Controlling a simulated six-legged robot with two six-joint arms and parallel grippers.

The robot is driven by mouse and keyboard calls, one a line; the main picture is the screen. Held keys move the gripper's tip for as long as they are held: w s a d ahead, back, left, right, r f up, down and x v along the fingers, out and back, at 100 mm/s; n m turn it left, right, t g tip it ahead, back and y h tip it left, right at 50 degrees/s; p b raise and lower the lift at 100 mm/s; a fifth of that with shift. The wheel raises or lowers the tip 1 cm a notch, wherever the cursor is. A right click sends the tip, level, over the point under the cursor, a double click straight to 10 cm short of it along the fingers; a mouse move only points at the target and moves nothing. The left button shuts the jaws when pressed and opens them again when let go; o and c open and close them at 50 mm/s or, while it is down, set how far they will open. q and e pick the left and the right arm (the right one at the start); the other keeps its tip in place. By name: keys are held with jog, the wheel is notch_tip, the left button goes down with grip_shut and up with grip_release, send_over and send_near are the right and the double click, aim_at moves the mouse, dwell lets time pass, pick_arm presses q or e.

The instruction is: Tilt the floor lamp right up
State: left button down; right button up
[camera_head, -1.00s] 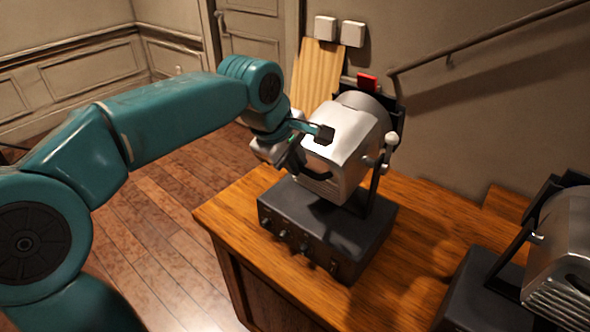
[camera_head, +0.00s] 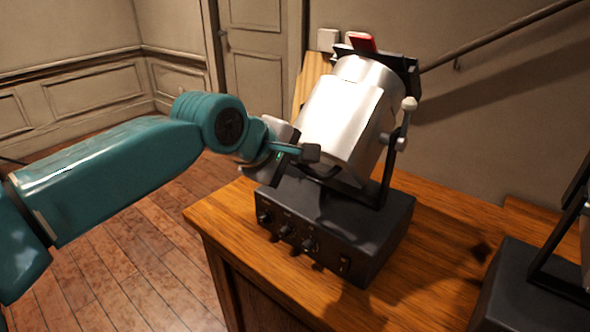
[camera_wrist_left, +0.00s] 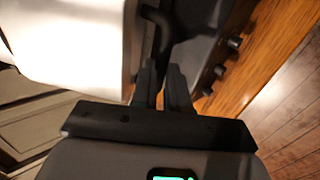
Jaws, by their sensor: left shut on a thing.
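The floor lamp has a silver housing (camera_head: 345,115) with a black rim and a red tab at its upper end. It hangs tilted in a black yoke with a pale knob at the side, on a dark control box (camera_head: 335,225) with several knobs. The upper end points up and away; the lower end leans toward me. My left gripper (camera_head: 300,155) is shut at the lower end of the housing. In the left wrist view, the closed fingers (camera_wrist_left: 164,85) are on a black handle (camera_wrist_left: 158,32) beside the pale housing (camera_wrist_left: 75,40). My right gripper is not in view.
The lamp stands on a wooden desk (camera_head: 440,255). A second, similar lamp with a dark base (camera_head: 520,290) is cut off at the right edge. A stair rail (camera_head: 500,40) runs along the wall behind. Open wooden floor (camera_head: 140,240) lies left of the desk.

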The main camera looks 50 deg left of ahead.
pick_arm(q)
jog(key=shift+f+b, duration=0.3)
jog(key=shift+f, duration=0.55)
jog(key=c, duration=1.1)
grip_release()
jog(key=p+v, duration=0.4)
jog(key=v, duration=1.2)
jog(key=shift+d+r, duration=0.1)
jog(key=shift+r, duration=0.25)
